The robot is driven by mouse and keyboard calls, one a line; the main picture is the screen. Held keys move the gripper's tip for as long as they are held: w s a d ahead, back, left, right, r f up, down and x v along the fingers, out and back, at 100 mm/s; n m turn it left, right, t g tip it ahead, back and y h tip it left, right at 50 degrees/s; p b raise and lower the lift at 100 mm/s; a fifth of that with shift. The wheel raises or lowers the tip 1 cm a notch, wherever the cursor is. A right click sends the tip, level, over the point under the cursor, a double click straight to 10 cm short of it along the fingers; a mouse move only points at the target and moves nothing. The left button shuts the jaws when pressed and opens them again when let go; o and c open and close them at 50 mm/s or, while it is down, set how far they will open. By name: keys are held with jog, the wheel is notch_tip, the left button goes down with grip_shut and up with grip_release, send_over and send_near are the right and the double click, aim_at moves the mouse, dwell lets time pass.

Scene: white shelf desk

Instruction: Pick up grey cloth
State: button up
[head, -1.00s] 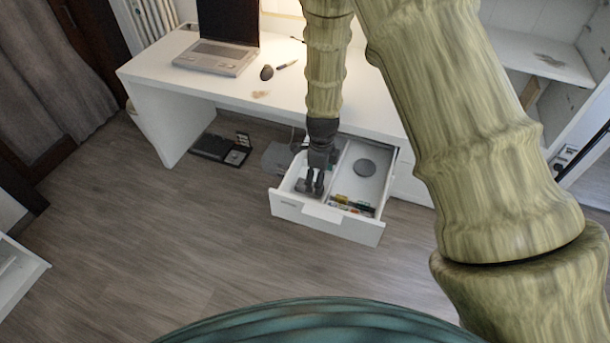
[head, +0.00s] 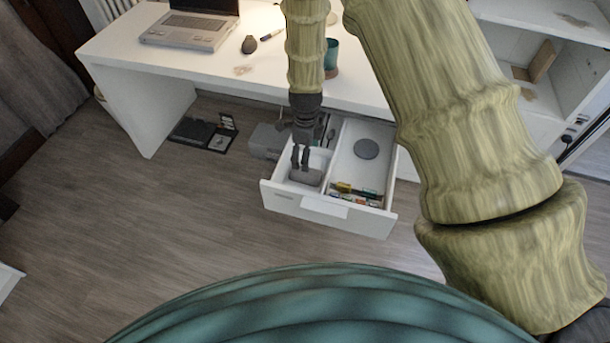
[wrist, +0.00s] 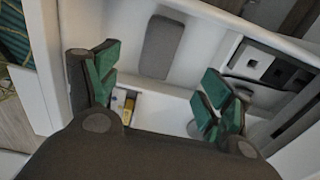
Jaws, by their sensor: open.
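A small grey flat piece with rounded corners, likely the grey cloth (head: 306,177), lies in the front left compartment of the open white drawer (head: 318,209). A grey rounded rectangle, seemingly the same piece (wrist: 162,47), shows in the wrist view beyond my fingers. My gripper (head: 300,167) points down over that compartment, at the grey piece's back left in the head view. In the wrist view my gripper's green-padded fingers (wrist: 160,88) are apart with nothing held between them. Whether a fingertip touches the grey piece cannot be told.
The drawer's right compartment holds a grey disc (head: 366,148) and several small yellow and dark items (head: 355,192). Drawer walls and a divider stand close around my gripper. The white desk (head: 215,68) above carries a laptop (head: 190,30) and a teal cup (head: 331,56). Floor in front is clear.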

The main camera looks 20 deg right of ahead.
jog(key=shift+s+f+p, duration=0.1)
jog(key=shift+f+p, duration=0.4)
jog(key=shift+f, duration=4.6)
jog(key=c, duration=1.2)
notch_tip(320, 180, up, 18)
jog(key=b, duration=0.1)
